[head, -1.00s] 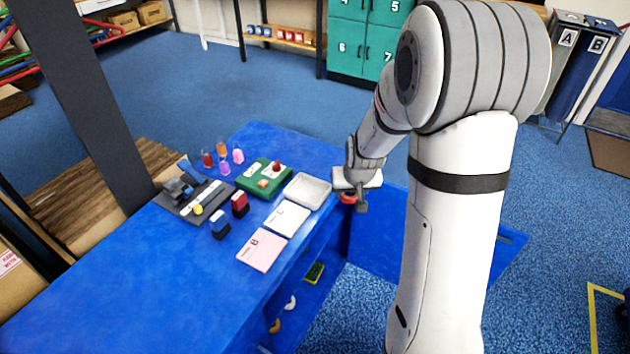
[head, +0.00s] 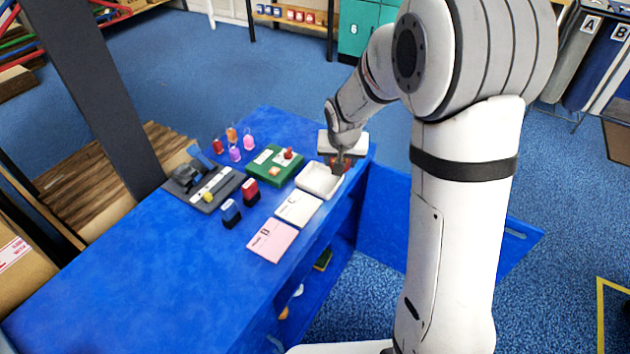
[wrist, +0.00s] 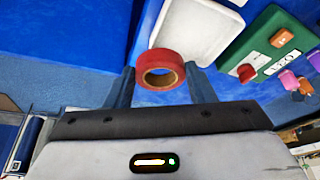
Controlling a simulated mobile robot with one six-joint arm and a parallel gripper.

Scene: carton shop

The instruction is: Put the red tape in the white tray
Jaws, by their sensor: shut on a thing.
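The red tape (wrist: 160,68) is a ring held between the two fingers of my gripper (wrist: 158,88) in the wrist view. In the head view the tape (head: 339,167) shows partly, with my gripper (head: 341,164) over it. The white tray (head: 318,183) sits on the blue bench top near its right edge, and looks empty. My gripper is by the tray's upper right corner. In the wrist view the tray (wrist: 195,28) lies just beyond the tape. I cannot tell how high the tape is above the bench.
A green board (head: 273,165) with small pieces lies left of the tray. A white card (head: 298,208) and a pink card (head: 272,240) lie in front. The front left of the bench is clear.

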